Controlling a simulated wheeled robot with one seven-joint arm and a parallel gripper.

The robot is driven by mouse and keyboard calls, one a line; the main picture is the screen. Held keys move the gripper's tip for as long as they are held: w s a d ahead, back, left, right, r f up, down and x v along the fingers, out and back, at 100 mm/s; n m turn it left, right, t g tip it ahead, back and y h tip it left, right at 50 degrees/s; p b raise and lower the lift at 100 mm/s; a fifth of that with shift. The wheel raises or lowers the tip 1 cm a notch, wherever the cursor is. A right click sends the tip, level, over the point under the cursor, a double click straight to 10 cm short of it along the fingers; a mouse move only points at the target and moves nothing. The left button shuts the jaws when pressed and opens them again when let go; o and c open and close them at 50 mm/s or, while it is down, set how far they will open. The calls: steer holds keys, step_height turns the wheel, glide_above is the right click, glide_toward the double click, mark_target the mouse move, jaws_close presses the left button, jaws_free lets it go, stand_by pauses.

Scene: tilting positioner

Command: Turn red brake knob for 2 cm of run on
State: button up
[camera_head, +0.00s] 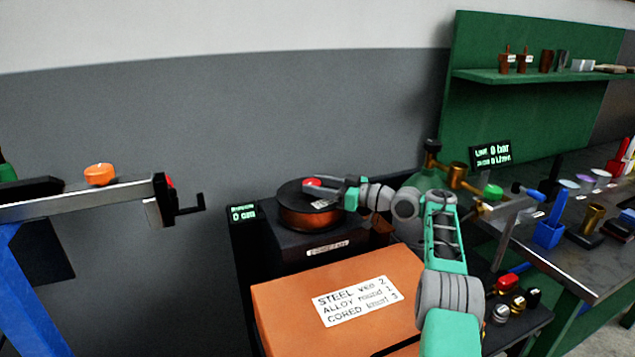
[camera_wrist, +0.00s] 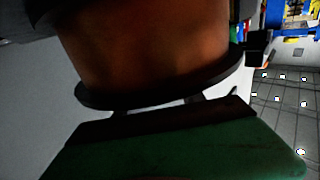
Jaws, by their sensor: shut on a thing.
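The red brake knob (camera_head: 312,183) sits on top of a dark spool wound with copper-coloured wire (camera_head: 308,218), on a black unit in the middle of the head view. My gripper (camera_head: 322,190) is at the knob from the right, shut on it; the fingers partly cover it. A small display (camera_head: 242,213) to the left of the spool reads 0 cm. In the wrist view the wound wire (camera_wrist: 150,45) and the dark spool flange (camera_wrist: 165,92) fill the upper part. The knob cannot be made out there.
An orange box (camera_head: 275,305) with a label reading STEEL, ALLOY and CORED stands in front of the spool unit. A green gas cylinder (camera_head: 425,183) is behind my arm. A bench (camera_head: 590,265) with small tools and cups is at right. A metal beam (camera_head: 80,203) is at left.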

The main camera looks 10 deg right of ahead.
steer(key=shift+r+g, duration=0.1)
steer(key=shift+g, duration=0.2)
stand_by(0.4)
steer(key=o, duration=1.4)
steer(key=shift+c, duration=0.2)
